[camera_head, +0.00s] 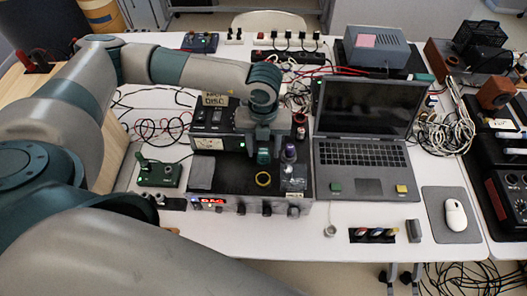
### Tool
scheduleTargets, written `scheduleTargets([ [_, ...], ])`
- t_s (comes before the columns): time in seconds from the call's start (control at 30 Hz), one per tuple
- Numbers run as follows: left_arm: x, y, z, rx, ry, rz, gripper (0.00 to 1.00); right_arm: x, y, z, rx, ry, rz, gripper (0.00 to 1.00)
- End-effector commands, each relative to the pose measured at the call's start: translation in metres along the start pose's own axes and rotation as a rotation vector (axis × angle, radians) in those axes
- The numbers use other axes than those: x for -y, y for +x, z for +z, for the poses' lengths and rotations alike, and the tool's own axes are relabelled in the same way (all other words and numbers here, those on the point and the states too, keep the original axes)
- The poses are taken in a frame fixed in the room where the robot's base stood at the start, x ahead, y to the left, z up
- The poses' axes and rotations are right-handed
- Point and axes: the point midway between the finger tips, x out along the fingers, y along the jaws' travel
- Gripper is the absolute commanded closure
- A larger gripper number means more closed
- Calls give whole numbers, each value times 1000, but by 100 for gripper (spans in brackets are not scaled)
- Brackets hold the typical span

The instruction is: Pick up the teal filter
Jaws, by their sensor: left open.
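A small teal piece (263,157), which looks like the teal filter, stands on the black top of an instrument (235,183) in the middle of the table. My left gripper (263,147) points down right over it, with its jaws open. The gripper hides the upper part of the piece. I cannot tell whether the fingers are around it or just above it. My right gripper is not in view.
A purple-topped piece (290,152) stands close on the right, and a yellow ring (263,179) lies in front. A labelled box (212,115) is behind left. An open laptop (362,155) is to the right, with a mouse (455,214) beyond. Loose cables lie around.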

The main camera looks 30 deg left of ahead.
Motion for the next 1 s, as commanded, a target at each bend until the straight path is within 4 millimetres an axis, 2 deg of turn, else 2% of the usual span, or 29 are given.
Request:
scheduleTargets([
  [0.4, 0, 0, 0, 0, 0, 0, 55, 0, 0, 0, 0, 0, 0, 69],
  [0.43, 0, 0, 0, 0, 0, 0, 57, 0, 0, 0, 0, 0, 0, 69],
  [0.47, 0, 0, 0, 0, 0, 0, 64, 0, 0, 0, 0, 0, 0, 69],
  [0.6, 0, 0, 0, 0, 0, 0, 98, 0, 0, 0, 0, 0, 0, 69],
  [1.0, 0, -2, 0, 0, 0, -1, 99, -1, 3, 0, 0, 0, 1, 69],
])
